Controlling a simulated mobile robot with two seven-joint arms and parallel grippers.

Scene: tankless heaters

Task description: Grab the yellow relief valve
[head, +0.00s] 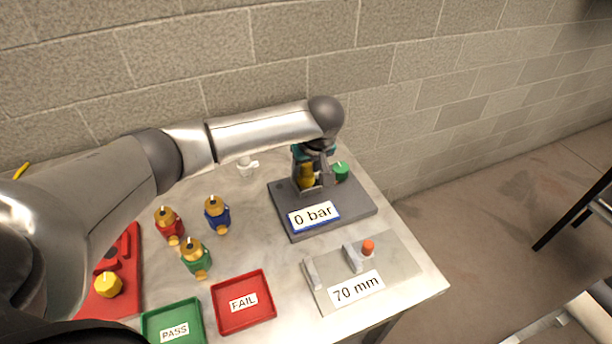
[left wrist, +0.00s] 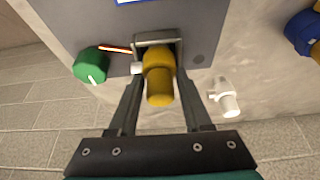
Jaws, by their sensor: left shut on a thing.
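The yellow relief valve (head: 306,176) is at the grey test stand with the "0 bar" label (head: 313,216). It also shows in the left wrist view (left wrist: 159,80), between the two fingers. My left gripper (head: 309,184) reaches down over the stand and is shut on the valve; its fingers also show in the left wrist view (left wrist: 157,55). The gripper partly hides the valve in the head view, and I cannot tell whether its lower end is seated in the stand. My right gripper is not in view.
A green knob (head: 341,172) is close beside the gripper. Red (head: 170,227), blue (head: 217,215) and green (head: 196,259) valves stand left of the stand. The PASS tray (head: 150,323), FAIL tray (head: 244,324) and "70 mm" gauge (head: 400,266) are in front. A white fitting (head: 246,167) stands behind.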

